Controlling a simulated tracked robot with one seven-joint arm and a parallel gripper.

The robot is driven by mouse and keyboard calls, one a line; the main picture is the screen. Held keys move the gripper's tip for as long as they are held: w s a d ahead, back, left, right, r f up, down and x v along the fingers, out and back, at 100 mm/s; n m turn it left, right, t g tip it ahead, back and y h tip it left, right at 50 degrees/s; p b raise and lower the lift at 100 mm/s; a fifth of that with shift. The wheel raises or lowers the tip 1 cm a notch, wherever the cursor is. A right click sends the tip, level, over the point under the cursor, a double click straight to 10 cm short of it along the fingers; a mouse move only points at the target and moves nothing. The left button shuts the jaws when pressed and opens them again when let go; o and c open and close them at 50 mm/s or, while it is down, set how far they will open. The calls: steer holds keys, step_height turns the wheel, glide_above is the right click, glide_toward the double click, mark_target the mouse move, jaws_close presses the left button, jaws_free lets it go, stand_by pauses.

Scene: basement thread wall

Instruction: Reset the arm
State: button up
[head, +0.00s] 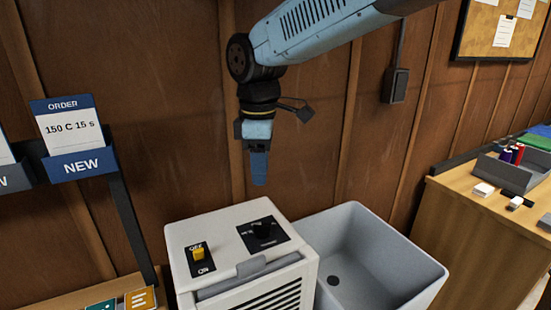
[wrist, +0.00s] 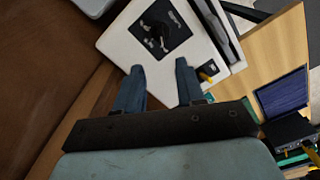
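My blue arm reaches in from the top right in the head view. My gripper (head: 259,182) points down above the back of a white machine (head: 222,232), apart from it. In the wrist view my gripper (wrist: 160,75) has its two blue fingers spread with a clear gap and nothing between them. The machine's top has a yellow switch (head: 198,254) marked OFF and ON, and a black dial (head: 263,230). The dial (wrist: 158,32) also shows beyond the fingertips in the wrist view. The switch (wrist: 206,75) sits right of the fingers there.
A grey sink (head: 375,255) adjoins the machine on the right. A wooden bench (head: 490,220) holds a grey tray (head: 515,172) with spools. An order card (head: 70,128) reading "150 C 15 s" stands in a blue NEW holder (head: 80,166) at left. A wood wall is behind.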

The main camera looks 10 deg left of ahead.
steer(key=w+d+r+m+t, duration=0.15)
steer(key=d+m, duration=0.35)
steer(key=d, duration=0.5)
steer(key=d+r+m+t, duration=0.15)
steer(key=d+m, duration=0.25)
steer(key=d, duration=0.7)
steer(key=s+d+m+t, duration=0.1)
steer(key=s+d+m, duration=0.3)
steer(key=d, duration=0.4)
steer(key=s+d+f+m+t, duration=0.1)
steer(key=s+d+m, duration=0.3)
steer(key=d+m, duration=0.3)
steer(key=shift+s+d+f+t, duration=0.15)
steer(key=shift+d+f+t, duration=0.15)
steer(key=shift+d, duration=0.9)
